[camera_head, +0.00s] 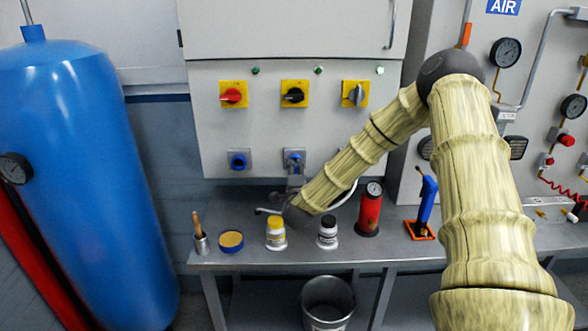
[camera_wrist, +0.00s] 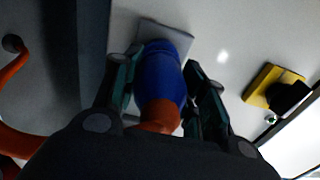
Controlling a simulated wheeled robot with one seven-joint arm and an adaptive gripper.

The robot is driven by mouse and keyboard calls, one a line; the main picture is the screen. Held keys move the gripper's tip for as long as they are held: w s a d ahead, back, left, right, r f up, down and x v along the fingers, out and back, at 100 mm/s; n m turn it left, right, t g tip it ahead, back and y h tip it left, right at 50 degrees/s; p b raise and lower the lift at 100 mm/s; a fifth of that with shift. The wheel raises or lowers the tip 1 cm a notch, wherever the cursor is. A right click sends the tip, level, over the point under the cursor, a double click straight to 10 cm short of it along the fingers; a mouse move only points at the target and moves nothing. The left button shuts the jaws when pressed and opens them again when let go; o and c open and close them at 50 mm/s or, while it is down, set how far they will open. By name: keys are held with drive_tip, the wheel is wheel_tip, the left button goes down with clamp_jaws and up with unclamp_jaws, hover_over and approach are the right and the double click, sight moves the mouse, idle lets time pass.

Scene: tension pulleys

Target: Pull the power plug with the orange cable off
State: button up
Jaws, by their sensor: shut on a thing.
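The power plug (camera_wrist: 163,78) is a blue cylinder in the wrist view, and its orange cable (camera_wrist: 160,114) leaves its near end. The plug's far end meets a grey square socket plate (camera_wrist: 165,36) on the pale cabinet front. My gripper (camera_wrist: 158,82) has a finger on each side of the plug and is shut on it. In the head view my gripper (camera_head: 294,172) is at the right of two blue sockets, under the black switch. There it hides most of the plug, and the orange cable cannot be made out.
A second blue socket (camera_head: 239,160) is to the left. Red (camera_head: 232,95), black (camera_head: 294,95) and grey (camera_head: 356,94) switches are above. The bench below holds a yellow-capped jar (camera_head: 276,233), a black-capped jar (camera_head: 327,233) and a red cylinder (camera_head: 369,212). A blue tank (camera_head: 80,170) stands left.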

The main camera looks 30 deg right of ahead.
drive_tip(key=shift+s+a, duration=0.2)
drive_tip(key=shift+s, duration=0.15)
drive_tip(key=shift+s, duration=0.1)
drive_tip(key=shift+s+a, duration=0.4)
drive_tip(key=shift+s, duration=0.15)
drive_tip(key=shift+s, duration=0.1)
drive_tip(key=shift+s+a, duration=0.3)
drive_tip(key=shift+s, duration=0.05)
